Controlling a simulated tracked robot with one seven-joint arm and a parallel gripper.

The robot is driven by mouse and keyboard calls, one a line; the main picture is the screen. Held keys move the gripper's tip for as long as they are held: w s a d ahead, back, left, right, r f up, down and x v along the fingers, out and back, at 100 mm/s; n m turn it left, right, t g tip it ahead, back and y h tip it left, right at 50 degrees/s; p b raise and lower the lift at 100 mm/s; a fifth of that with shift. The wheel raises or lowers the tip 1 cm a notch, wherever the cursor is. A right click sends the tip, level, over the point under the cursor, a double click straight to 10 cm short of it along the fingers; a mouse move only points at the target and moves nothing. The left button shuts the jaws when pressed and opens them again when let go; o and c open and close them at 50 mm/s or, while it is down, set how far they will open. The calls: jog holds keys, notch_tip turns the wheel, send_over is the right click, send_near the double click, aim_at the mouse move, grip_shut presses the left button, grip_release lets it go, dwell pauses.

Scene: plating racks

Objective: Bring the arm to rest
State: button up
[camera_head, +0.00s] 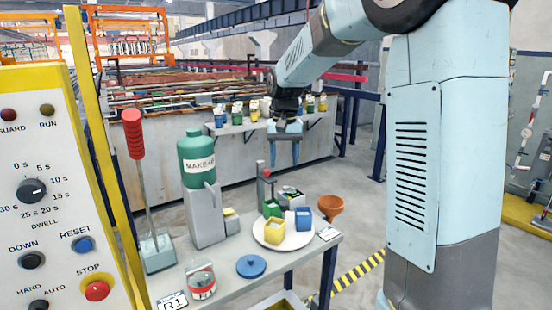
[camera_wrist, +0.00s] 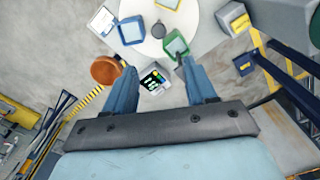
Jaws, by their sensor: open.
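My arm (camera_head: 320,47) reaches out from the right side of the head view. My gripper (camera_head: 285,152) hangs pointing down, above and beyond the small table. In the wrist view my gripper (camera_wrist: 160,90) shows two blue fingers spread apart with nothing between them. Below, a white round plate (camera_head: 285,240) carries a yellow cup (camera_head: 274,230), a blue cup (camera_head: 303,218) and a green cup (camera_head: 271,208). The gripper touches none of these.
A control panel (camera_head: 40,190) stands at left. A shelf of small containers (camera_head: 245,128) lies behind the gripper.

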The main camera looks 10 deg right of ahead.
jog(key=s+d+r+t, duration=0.2)
jog(key=s+d, duration=0.1)
jog(key=s, duration=1.1)
jog(key=s+d+r+n+t, duration=0.1)
jog(key=s+d+t, duration=0.2)
jog(key=s, duration=1.2)
jog(key=shift+d+r+t, duration=0.2)
jog(key=shift+r+t, duration=0.1)
jog(key=shift+r, duration=0.05)
jog(key=shift+c, duration=0.4)
